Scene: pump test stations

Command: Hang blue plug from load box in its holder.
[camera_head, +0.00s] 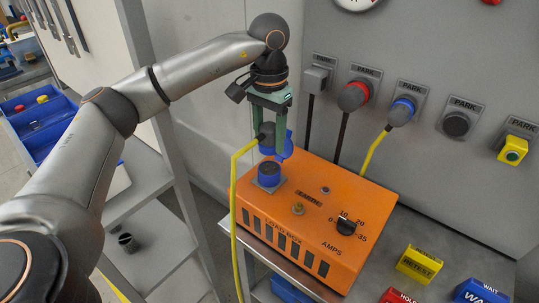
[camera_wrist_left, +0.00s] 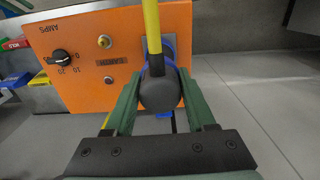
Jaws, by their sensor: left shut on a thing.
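My left gripper (camera_head: 268,143) is shut on a blue plug (camera_head: 287,151) with a dark back end and a yellow cable. It holds the plug just above the blue socket (camera_head: 269,173) on the orange load box (camera_head: 318,212); a small gap shows between them. In the left wrist view the plug's dark back (camera_wrist_left: 158,92) sits between the green fingers, with the yellow cable running up over the box. On the wall panel, a PARK holder with a round dark face (camera_head: 456,124) shows no cable. My right gripper is not in view.
Other PARK holders carry a grey plug (camera_head: 316,79), a red plug (camera_head: 354,96) and another blue plug (camera_head: 402,112) with a yellow cable. RETEST (camera_head: 419,264) and WAIT (camera_head: 481,293) blocks stand in front. Blue bins (camera_head: 40,125) are left.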

